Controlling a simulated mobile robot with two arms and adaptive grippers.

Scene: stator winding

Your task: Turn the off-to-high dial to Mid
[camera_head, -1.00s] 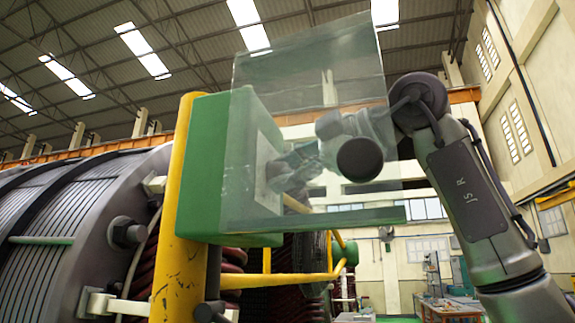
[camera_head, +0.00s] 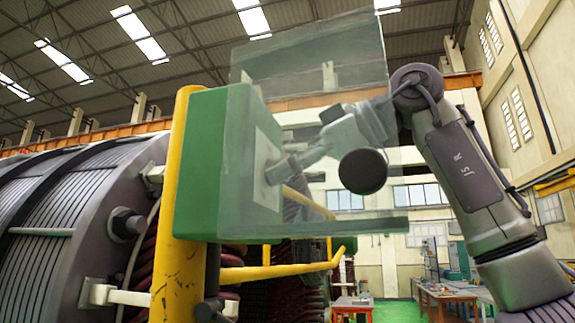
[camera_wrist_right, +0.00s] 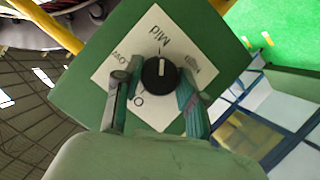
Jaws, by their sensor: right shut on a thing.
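The green control box (camera_head: 206,165) is on the yellow post, with a white label plate on its right-facing side. In the right wrist view, the black dial (camera_wrist_right: 159,75) sits in the middle of the white label plate (camera_wrist_right: 122,82). Its white pointer mark points up, towards the word Mid. Low is at the left, High at the right, and the off label is partly hidden below. My right gripper (camera_wrist_right: 152,90) is shut on the dial, one finger on each side; it also shows in the head view (camera_head: 275,176). My left gripper is not in view.
A clear cover (camera_head: 310,62) stands around the front of the box, and my right arm reaches inside it. A yellow post (camera_head: 180,265) and yellow rails (camera_head: 275,272) are close by. The large grey stator (camera_head: 60,220) fills the left. Workbenches stand far back right.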

